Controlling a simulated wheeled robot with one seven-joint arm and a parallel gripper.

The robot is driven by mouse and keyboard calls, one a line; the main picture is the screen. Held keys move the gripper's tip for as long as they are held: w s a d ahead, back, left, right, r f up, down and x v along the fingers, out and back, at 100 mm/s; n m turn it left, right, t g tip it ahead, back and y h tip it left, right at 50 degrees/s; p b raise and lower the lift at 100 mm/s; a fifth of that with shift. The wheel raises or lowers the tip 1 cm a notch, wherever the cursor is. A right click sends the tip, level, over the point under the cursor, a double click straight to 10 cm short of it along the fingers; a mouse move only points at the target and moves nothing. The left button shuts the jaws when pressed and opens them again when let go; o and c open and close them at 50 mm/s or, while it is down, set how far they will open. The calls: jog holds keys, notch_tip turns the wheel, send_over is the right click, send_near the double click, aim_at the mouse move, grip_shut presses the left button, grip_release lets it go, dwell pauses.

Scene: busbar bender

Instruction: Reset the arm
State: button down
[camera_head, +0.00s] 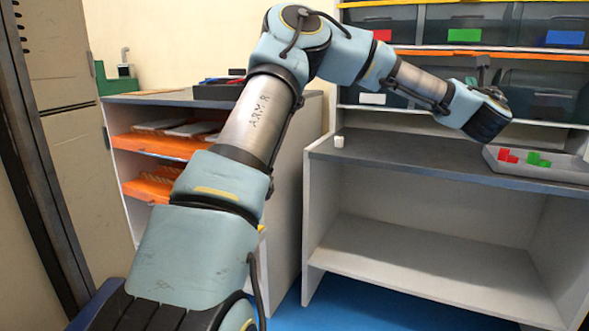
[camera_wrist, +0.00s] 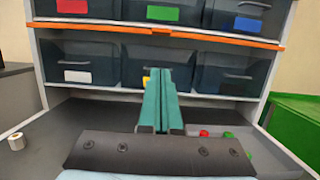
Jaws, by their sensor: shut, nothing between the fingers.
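My arm reaches up and to the right across the head view, with its wrist end above the grey workbench (camera_head: 430,163). My gripper shows in the wrist view as two teal fingers (camera_wrist: 163,102) pressed together, with nothing between them. It points toward the drawer rack (camera_wrist: 160,30) and is clear of it as far as I can tell. In the head view the fingers are mostly hidden behind the wrist.
A grey tray (camera_head: 555,172) with red and green pieces sits at the bench's right. A small white cylinder (camera_head: 339,141) stands on its left. An orange-shelved cabinet (camera_head: 150,145) and a green machine (camera_head: 118,82) are further left. Blue floor (camera_head: 330,312) shows below.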

jog(key=s+a+f+m+g+h, duration=0.15)
jog(key=f+m+g, duration=0.25)
jog(key=f+m, duration=0.4)
jog(key=s+a+f+m+g+h, duration=0.1)
jog(key=a+f+m+g, duration=0.3)
jog(key=m, duration=0.5)
jog(key=a+f+m+g+y, duration=0.2)
jog(key=a+f+m+y, duration=0.2)
jog(key=a+f+m, duration=0.55)
jog(key=s+a+f+m+g+y, duration=0.25)
jog(key=s+a, duration=0.35)
jog(key=a, duration=0.6)
jog(key=s+a+f+m+g+y, duration=0.1)
jog(key=s+a+f+g+y, duration=0.15)
jog(key=s+a, duration=0.6)
jog(key=s+a+f+m+g+y, duration=0.2)
jog(key=s+a+f, duration=0.15)
jog(key=a, duration=1.05)
notch_tip(320, 180, up, 28)
jog(key=p, duration=2.8)
jog(key=shift+s+a, duration=0.2)
jog(key=shift+s, duration=0.1)
